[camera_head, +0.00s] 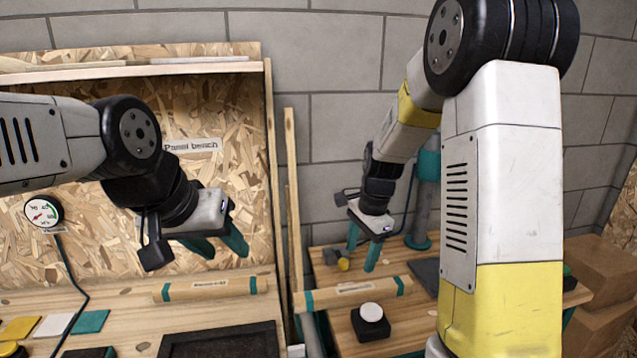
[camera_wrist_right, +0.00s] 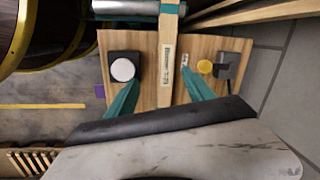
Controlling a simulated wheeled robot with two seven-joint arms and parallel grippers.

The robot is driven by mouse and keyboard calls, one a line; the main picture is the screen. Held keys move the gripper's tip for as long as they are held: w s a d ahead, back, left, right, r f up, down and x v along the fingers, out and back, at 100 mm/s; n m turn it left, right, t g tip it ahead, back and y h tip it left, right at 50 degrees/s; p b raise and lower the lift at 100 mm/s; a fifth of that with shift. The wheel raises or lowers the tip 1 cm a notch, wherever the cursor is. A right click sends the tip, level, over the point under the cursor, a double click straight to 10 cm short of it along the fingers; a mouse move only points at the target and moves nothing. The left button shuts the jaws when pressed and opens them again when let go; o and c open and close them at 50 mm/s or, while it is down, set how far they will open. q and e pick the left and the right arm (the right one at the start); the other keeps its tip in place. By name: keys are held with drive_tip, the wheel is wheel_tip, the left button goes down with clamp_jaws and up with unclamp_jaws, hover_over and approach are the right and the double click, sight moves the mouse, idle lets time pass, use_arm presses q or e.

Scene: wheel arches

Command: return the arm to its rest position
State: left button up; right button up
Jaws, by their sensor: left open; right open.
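My left gripper (camera_head: 218,247) is open and empty, with green fingers, in front of the panel bench backboard and above a wooden bar with green ends (camera_head: 210,288). My right gripper (camera_head: 362,248) is open, pointing down above the right-hand wooden table (camera_head: 340,334). In the right wrist view its two green fingers (camera_wrist_right: 158,95) are spread apart with nothing held. Below them a labelled wooden bar (camera_wrist_right: 166,70) runs across the table, apart from the fingers as far as I can tell. My right arm's large white and yellow link hides part of the table.
A black block with a white round button (camera_head: 371,318) stands on the right table. A small grey part with a yellow knob (camera_head: 341,262) lies near its back. A gauge (camera_head: 43,211) hangs at the left. A black tray (camera_head: 222,342) is in front. Cardboard boxes (camera_head: 597,285) stand far right.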

drive_tip(key=s+d+r+n+t, duration=0.1)
drive_tip(key=s+r+n+t, duration=0.1)
drive_tip(key=s+r+n, duration=0.4)
drive_tip(key=s+d+r+n+t, duration=0.1)
drive_tip(key=s+r+n+t, duration=0.2)
drive_tip(key=s+r+n, duration=0.4)
drive_tip(key=shift+s+d+r+y, duration=0.35)
drive_tip(key=shift+s+r, duration=1.25)
drive_tip(key=shift+s, duration=2.2)
